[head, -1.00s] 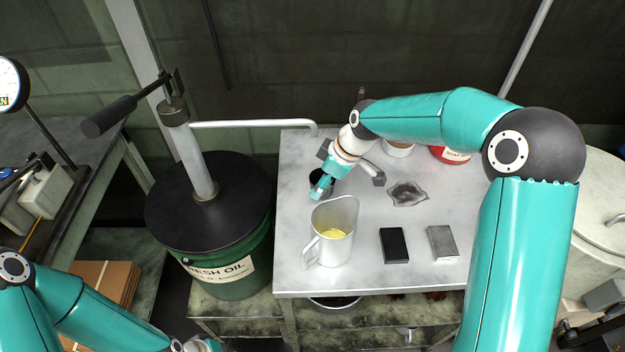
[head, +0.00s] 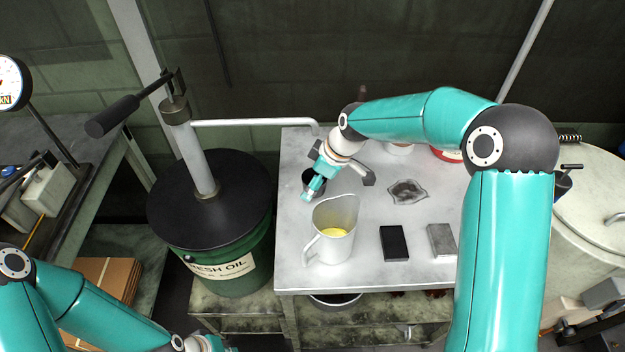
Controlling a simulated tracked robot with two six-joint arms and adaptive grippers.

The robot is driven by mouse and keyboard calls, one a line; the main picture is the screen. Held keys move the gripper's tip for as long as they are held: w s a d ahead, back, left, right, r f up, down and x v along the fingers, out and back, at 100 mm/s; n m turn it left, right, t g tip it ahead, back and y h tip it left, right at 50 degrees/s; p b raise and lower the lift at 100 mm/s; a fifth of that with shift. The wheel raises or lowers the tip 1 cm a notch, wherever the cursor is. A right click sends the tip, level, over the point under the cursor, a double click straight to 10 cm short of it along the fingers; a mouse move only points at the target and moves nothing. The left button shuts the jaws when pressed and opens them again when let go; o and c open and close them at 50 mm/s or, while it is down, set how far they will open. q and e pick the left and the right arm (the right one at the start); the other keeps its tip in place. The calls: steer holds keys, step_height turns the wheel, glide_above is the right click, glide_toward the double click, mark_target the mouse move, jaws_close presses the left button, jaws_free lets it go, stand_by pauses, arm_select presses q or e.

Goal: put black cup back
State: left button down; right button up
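The black cup (head: 320,193) is near the left edge of the metal table, behind the clear jug. It is partly hidden by my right gripper (head: 313,189), whose teal fingers are right at it. I cannot tell whether they are closed on the cup or whether it stands on the table. My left gripper (head: 215,345) is at the bottom edge, mostly cut off, away from the table, and its fingers cannot be made out.
A jug (head: 333,245) with yellow liquid stands close in front of the cup. A green oil drum (head: 235,270) with a pump spout (head: 250,123) stands left.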

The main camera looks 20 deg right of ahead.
steer(key=shift+r, duration=0.2)
steer(key=shift+s+d+r, duration=0.1)
steer(key=shift+d+r, duration=0.05)
steer(key=shift+r, duration=0.15)
steer(key=s+d, duration=0.2)
steer(key=s+d+b, duration=0.1)
steer(key=s+d, duration=0.1)
steer(key=d, duration=0.1)
steer(key=s+d+b, duration=0.1)
steer(key=s+d, duration=0.1)
steer(key=d, duration=0.1)
steer(key=shift+s+d+r, duration=0.1)
steer(key=shift+s+d, duration=0.1)
steer(key=shift+s, duration=0.15)
steer(key=shift+s+d+b, duration=0.3)
steer(key=shift+s+d, duration=0.2)
steer(key=shift+d, duration=0.05)
